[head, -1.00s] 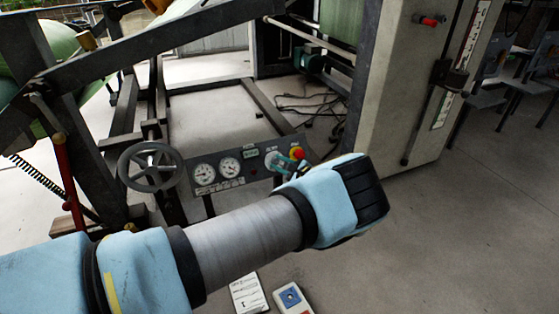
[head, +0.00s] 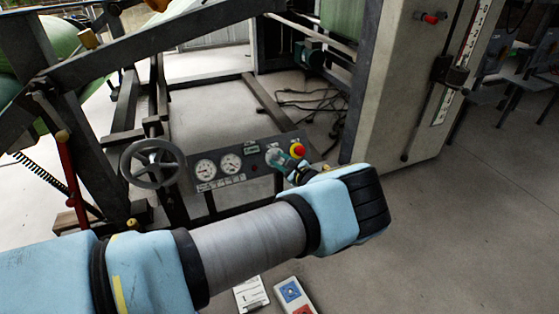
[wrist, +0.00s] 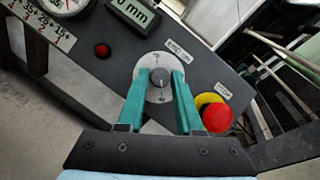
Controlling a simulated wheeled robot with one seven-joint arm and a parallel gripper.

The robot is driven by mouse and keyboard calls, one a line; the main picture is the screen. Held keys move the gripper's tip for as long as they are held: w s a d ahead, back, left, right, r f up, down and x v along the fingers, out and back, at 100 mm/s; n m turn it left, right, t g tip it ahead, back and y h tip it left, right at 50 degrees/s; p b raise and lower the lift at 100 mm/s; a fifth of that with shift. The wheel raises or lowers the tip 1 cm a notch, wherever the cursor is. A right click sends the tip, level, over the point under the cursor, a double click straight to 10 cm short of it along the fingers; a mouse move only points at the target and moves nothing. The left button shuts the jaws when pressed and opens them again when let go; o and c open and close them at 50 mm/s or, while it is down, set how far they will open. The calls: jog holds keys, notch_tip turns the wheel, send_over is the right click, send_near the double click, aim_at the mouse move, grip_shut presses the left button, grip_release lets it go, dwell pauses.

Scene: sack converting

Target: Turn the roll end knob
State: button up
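A grey round knob (wrist: 160,78) on a pale dial plate sits on the dark control panel (wrist: 100,72) in the wrist view. Its label is only partly readable. My gripper (wrist: 160,73) has two teal fingers, one on each side of the knob. They stand apart, with a narrow gap seeming to show on both sides of it, so I see no firm contact. In the head view my gripper (head: 276,158) is at the right part of the panel (head: 232,177), and its fingers and hand partly hide the dial.
A red stop button (wrist: 217,117) with a yellow collar (wrist: 205,100) is close to the right finger. A small red button (wrist: 102,51) and a display (wrist: 135,12) are left of the dial. A handwheel (head: 152,163) stands left of the panel, a machine column (head: 405,90) to the right.

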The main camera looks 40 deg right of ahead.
jog(key=o, duration=0.4)
jog(key=p+v, duration=0.2)
jog(key=v, duration=0.8)
jog(key=shift+s, duration=0.4)
jog(key=shift+a, duration=0.1)
